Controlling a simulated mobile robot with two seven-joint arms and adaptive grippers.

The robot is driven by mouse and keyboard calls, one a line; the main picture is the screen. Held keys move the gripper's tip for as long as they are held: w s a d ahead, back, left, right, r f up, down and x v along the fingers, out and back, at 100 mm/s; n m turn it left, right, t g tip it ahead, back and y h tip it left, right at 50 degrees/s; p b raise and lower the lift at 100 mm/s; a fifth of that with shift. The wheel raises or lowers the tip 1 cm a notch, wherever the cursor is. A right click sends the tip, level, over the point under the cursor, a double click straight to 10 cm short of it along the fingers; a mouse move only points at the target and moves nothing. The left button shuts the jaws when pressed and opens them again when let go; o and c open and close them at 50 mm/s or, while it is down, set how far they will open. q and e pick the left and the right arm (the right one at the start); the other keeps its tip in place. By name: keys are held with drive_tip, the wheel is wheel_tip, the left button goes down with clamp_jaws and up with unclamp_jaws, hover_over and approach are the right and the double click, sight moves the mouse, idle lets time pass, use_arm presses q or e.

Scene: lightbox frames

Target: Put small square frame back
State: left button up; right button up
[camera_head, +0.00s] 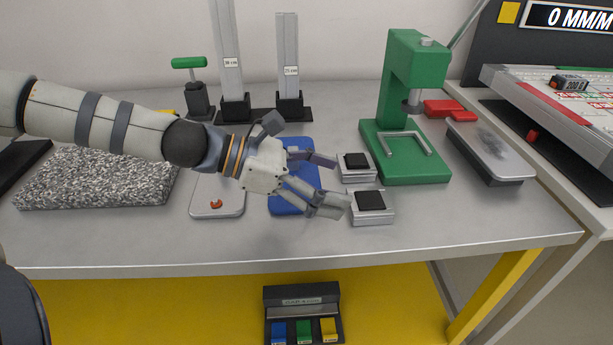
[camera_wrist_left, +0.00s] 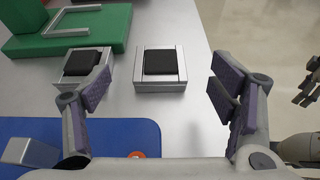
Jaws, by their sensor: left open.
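No part is clearly a small square frame. Two silver square blocks with black pads stand on the bench: a front one (camera_head: 370,207) and a rear one (camera_head: 356,167). My left gripper (camera_head: 336,184) is open and empty, just left of them. In the left wrist view the front block (camera_wrist_left: 160,70) shows beyond the gap between the open fingers, and the rear block (camera_wrist_left: 86,66) is beside the left finger. A U-shaped metal bar (camera_head: 407,150) lies on the green press base. The blue plate (camera_head: 290,203) is partly hidden under my left gripper.
The green press (camera_head: 402,75) stands behind the blocks. A grey tray (camera_head: 218,205) and a granular slab (camera_head: 95,180) lie left, under my arm. A dark-based metal plate (camera_head: 487,150) is at right. The bench front edge is near the front block; bench right of it is clear.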

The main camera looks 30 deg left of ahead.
use_arm(q)
drive_tip(key=shift+v, duration=1.65)
use_arm(e)
drive_tip(key=shift+s+f, duration=0.1)
drive_tip(key=shift+f, duration=0.05)
use_arm(q)
drive_tip(key=shift+a+f, duration=0.1)
drive_tip(key=shift+f, duration=0.15)
